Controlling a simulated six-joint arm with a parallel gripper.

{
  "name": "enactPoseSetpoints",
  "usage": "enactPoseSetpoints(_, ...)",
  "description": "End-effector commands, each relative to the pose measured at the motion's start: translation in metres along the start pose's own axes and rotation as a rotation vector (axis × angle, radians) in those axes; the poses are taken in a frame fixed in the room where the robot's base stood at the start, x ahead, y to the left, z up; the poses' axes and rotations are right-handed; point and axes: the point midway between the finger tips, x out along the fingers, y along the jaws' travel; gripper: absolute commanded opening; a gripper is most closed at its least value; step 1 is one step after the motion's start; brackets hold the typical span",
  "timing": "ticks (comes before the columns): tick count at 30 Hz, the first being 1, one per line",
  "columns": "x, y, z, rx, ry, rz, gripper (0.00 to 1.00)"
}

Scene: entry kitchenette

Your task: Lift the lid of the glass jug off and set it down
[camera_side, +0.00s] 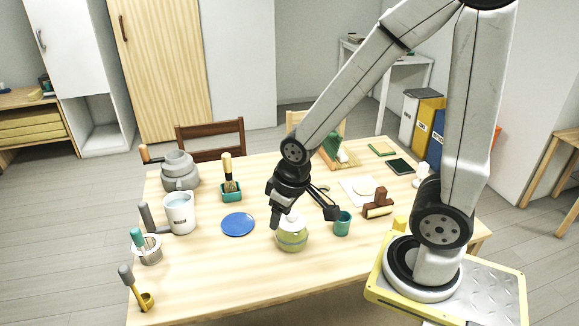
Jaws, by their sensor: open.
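The glass jug (291,241) looks like the squat yellow-green vessel with a pale band near the front middle of the table. Its whitish lid (291,220) sits on top. My gripper (304,214) points down over the jug, its fingers spread apart with one on each side of the lid in the picture. I cannot tell whether either finger touches the lid. Part of the lid's top is hard to make out beneath the gripper.
A blue plate (238,224) lies left of the jug, with bare wood in front of it. A teal cup (342,223) stands close on the right, then a brown and cream roller-like object (378,204). A white mug (180,213) stands further left.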

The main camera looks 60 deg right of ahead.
Motion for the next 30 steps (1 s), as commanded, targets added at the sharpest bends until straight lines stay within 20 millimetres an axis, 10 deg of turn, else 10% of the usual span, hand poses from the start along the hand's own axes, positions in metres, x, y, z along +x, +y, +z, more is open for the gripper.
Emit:
enactPoseSetpoints(5,0.0,0.0,0.0,0.0,0.0,0.0,0.94)
enactPoseSetpoints(20,0.003,0.005,-0.005,0.079,-0.008,0.004,0.94)
enactPoseSetpoints(30,0.024,0.036,-0.03,0.539,-0.048,0.034,0.94)
